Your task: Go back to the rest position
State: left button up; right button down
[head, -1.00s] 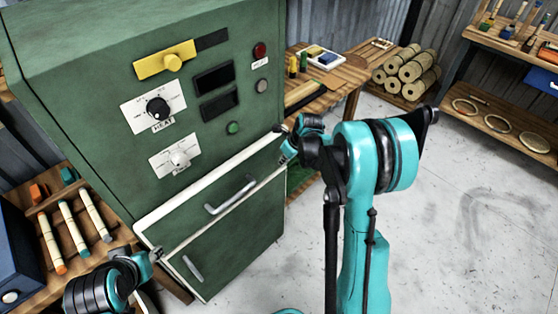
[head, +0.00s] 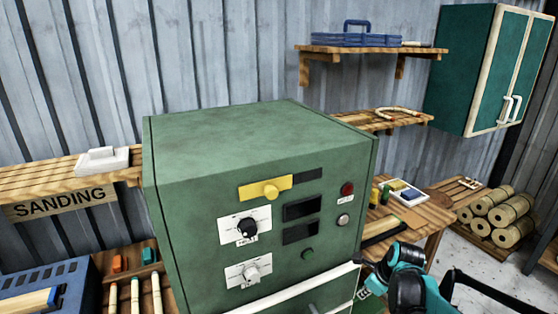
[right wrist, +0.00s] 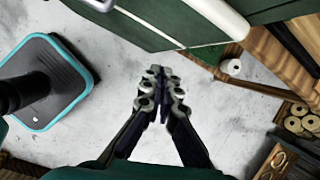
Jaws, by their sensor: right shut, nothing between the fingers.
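My right gripper (right wrist: 160,85) is shut with nothing between its fingers, over the grey concrete floor in the right wrist view. In the head view, my right wrist and arm (head: 410,262) are at the lower right, beside the front right edge of the green heating cabinet (head: 255,150). The small fingertips are hard to make out there. My left gripper is out of view.
The cabinet's pale front edge (head: 290,298) is close to my right arm. A wooden table (head: 425,215) stands to its right, then rolled bundles (head: 500,212). A sanding shelf (head: 50,182) is at left. The floor (right wrist: 230,115) below the right gripper is clear.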

jog(key=s+a+r+n+t, duration=0.1)
jog(key=s+a+n, duration=0.4)
jog(key=s+n, duration=0.5)
jog(key=s+a+r+n+t+h, duration=0.1)
jog(key=s+a+r+n, duration=0.3)
jog(key=s+n, duration=0.6)
jog(key=a+n+t, duration=0.1)
jog(key=n, duration=0.6)
jog(key=shift+r+n, duration=0.25)
jog(key=shift+n, duration=0.15)
